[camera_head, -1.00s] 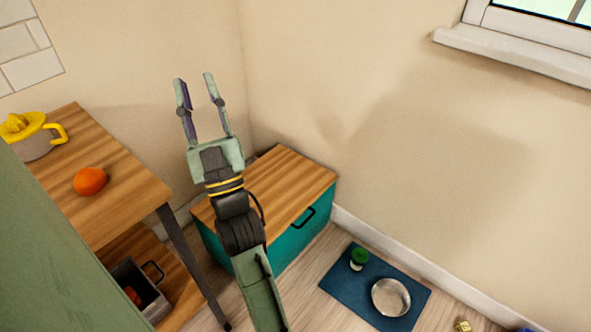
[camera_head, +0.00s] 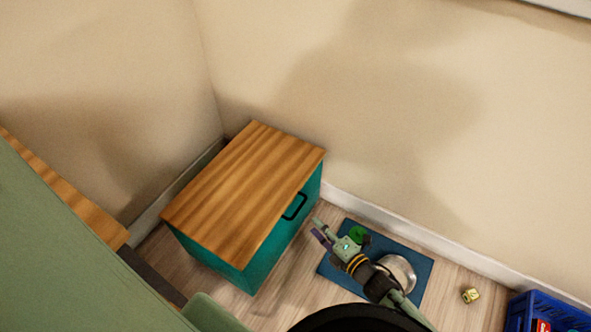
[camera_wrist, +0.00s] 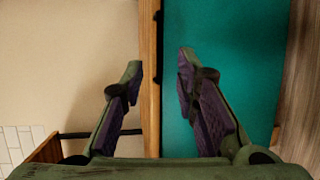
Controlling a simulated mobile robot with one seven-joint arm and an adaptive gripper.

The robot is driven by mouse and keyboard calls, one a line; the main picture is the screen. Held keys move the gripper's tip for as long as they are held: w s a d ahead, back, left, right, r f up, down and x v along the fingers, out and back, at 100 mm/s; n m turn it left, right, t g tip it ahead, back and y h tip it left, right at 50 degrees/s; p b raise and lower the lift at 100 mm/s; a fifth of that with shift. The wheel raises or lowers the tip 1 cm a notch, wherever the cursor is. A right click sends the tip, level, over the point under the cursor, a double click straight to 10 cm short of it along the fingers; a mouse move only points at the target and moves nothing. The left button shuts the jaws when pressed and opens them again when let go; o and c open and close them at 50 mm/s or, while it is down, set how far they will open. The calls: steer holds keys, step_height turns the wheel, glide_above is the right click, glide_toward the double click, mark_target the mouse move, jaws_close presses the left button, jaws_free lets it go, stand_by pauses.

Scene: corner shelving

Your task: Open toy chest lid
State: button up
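The toy chest (camera_head: 262,270) is a teal box with a wooden lid (camera_head: 240,190), standing in the corner. The lid lies flat and closed. A black handle (camera_head: 295,206) is on the upper part of the teal front. My gripper (camera_head: 318,229) is in front of the chest, to the right of and below the handle in the head view, apart from it. In the wrist view my gripper (camera_wrist: 160,62) is open and empty. Its fingers lie either side of the lid's wooden edge (camera_wrist: 149,90), with the teal front (camera_wrist: 230,60) behind the right finger.
A blue mat (camera_head: 412,262) with a metal bowl (camera_head: 402,268) and a green-topped jar (camera_head: 357,233) lies below my gripper. A yellow block (camera_head: 470,295) and a blue crate (camera_head: 520,310) are at right. A wooden shelf edge (camera_head: 75,205) stands left of the chest.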

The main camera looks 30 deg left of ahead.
mark_target(300, 207)
steer(key=x, duration=1)
steer(key=shift+a, duration=0.15)
steer(key=shift+c, duration=0.2)
jaws_close()
stand_by(0.3)
